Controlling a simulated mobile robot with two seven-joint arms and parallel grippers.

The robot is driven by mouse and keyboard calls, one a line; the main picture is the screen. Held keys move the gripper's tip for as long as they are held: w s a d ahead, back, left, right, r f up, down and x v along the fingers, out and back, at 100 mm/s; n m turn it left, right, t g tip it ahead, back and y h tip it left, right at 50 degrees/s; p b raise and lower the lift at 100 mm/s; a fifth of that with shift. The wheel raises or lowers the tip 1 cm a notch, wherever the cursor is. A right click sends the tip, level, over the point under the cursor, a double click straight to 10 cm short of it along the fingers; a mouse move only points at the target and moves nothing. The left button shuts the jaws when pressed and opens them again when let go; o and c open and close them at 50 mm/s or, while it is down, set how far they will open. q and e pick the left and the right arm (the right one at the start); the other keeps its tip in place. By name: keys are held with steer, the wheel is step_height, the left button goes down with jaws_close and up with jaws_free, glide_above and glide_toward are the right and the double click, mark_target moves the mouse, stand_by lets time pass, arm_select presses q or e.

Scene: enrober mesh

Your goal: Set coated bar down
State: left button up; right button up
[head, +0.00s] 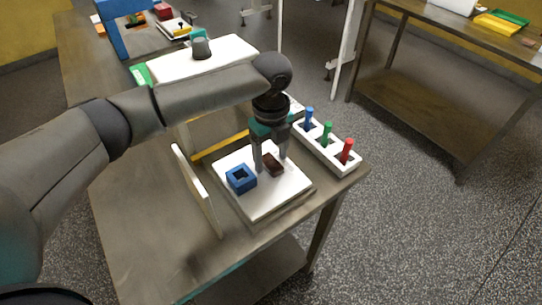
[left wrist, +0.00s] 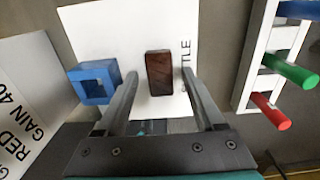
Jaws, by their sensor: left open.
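The coated bar is a small dark brown block (head: 273,164) on a white board (head: 268,204) near the table's front corner. It also shows in the left wrist view (left wrist: 159,72), lying flat on the board between and just beyond the finger tips. My left gripper (head: 271,162) points down over the board with its two fingers spread, one on each side of the bar. In the left wrist view a gap shows between each finger and the bar. A blue square block with a hole (head: 241,179) sits on the board left of the bar. My right gripper is not in view.
A white rack (head: 323,149) with blue, green and red pegs stands right of the board. An upright white panel (head: 197,188) stands at its left, with printed words in the left wrist view (left wrist: 22,108). Bare tabletop (head: 140,215) lies farther left.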

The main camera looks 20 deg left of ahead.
mark_target(271, 162)
arm_select(q)
step_height(271, 162, up, 12)
steer(key=p, duration=0.2)
